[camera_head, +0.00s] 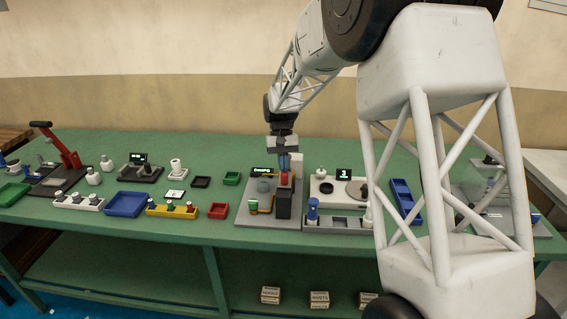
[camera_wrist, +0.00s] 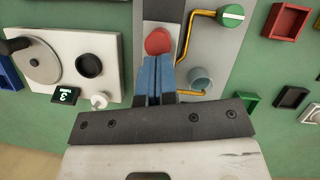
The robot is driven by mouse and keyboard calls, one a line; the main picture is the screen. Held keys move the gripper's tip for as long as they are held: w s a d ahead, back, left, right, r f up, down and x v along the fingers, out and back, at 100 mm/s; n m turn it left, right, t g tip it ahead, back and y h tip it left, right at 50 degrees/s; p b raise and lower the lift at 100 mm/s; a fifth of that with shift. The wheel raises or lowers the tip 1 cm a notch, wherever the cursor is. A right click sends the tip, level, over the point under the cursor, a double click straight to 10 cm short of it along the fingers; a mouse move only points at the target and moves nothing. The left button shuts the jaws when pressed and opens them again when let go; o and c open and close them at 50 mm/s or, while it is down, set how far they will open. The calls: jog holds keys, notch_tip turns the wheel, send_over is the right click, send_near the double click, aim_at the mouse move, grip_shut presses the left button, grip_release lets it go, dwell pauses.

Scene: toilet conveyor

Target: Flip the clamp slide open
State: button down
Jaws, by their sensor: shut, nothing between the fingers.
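The clamp station is a grey plate (camera_head: 262,221) on the green table, with a small lit display (camera_head: 262,170) at its back. A dark upright block (camera_head: 283,205) stands on it with a red knob (camera_head: 284,181) at its top. The knob also shows in the wrist view (camera_wrist: 158,42). My gripper (camera_head: 284,171) points down right over the knob. Its blue fingers (camera_wrist: 155,64) are together, with tips at the knob's edge; I cannot tell whether they touch it. Nothing shows between them. The slide itself is mostly hidden behind the fingers and knob.
An orange pipe (camera_wrist: 185,42) with a green-topped knob (camera_wrist: 231,15) and a grey cup (camera_wrist: 200,79) sit beside the block. A white station with a disc (camera_wrist: 40,62) stands close by. Red (camera_head: 218,211) and green (camera_head: 232,178) bins lie left of the plate.

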aim_at(283, 186)
jog(key=shift+s+f, duration=0.1)
jog(key=shift+s, duration=1.9)
jog(key=shift+w, duration=0.1)
jog(key=d+v, duration=0.1)
jog(key=v, duration=0.9)
jog(key=shift+a, duration=0.45)
jog(key=shift+d, duration=0.1)
